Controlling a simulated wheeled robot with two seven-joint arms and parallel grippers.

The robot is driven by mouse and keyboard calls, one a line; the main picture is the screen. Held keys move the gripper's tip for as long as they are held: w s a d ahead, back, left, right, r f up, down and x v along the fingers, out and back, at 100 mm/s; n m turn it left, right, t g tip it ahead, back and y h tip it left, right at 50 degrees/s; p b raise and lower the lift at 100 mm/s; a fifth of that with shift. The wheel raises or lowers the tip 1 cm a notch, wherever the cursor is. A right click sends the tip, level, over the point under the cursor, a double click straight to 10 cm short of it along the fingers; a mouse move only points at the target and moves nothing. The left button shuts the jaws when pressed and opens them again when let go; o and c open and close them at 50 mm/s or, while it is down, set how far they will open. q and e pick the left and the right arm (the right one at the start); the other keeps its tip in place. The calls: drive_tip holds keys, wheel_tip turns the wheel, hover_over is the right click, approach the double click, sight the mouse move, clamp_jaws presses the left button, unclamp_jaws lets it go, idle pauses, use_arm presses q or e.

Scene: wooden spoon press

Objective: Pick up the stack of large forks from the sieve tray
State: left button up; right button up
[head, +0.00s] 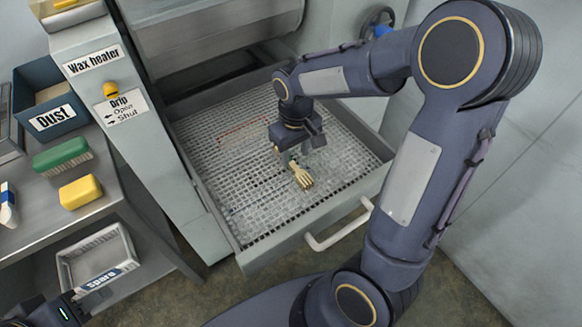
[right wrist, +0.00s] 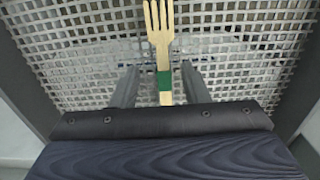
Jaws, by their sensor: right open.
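The stack of large forks (head: 303,178) lies on the sieve tray (head: 240,205), pale wood with tines toward the tray's front. In the right wrist view the forks (right wrist: 161,42) show tines at the top and a green band (right wrist: 164,80) around the handle; how many are stacked cannot be told. My right gripper (right wrist: 160,85) is open, one finger on each side of the banded handle, with gaps on both sides. In the head view my right gripper (head: 293,158) is over the handle end, which it partly hides. My left gripper (head: 82,298) is at the bottom left, far from the forks; its fingers are unclear.
The sieve tray is a pulled-out drawer with a white handle (head: 340,228) in front. At left a bench holds a blue Dust bin (head: 50,98), a green brush (head: 61,154) and a yellow block (head: 80,192). A Spare tray (head: 97,255) stands lower, near my left gripper.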

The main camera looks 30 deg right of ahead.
sight(294, 165)
wheel_tip(294, 165, down, 4)
drive_tip(key=shift+a+f+b, duration=0.15)
drive_tip(key=shift+f+b, duration=0.05)
drive_tip(key=shift+b, duration=0.1)
drive_tip(key=shift+c, duration=0.2)
clamp_jaws()
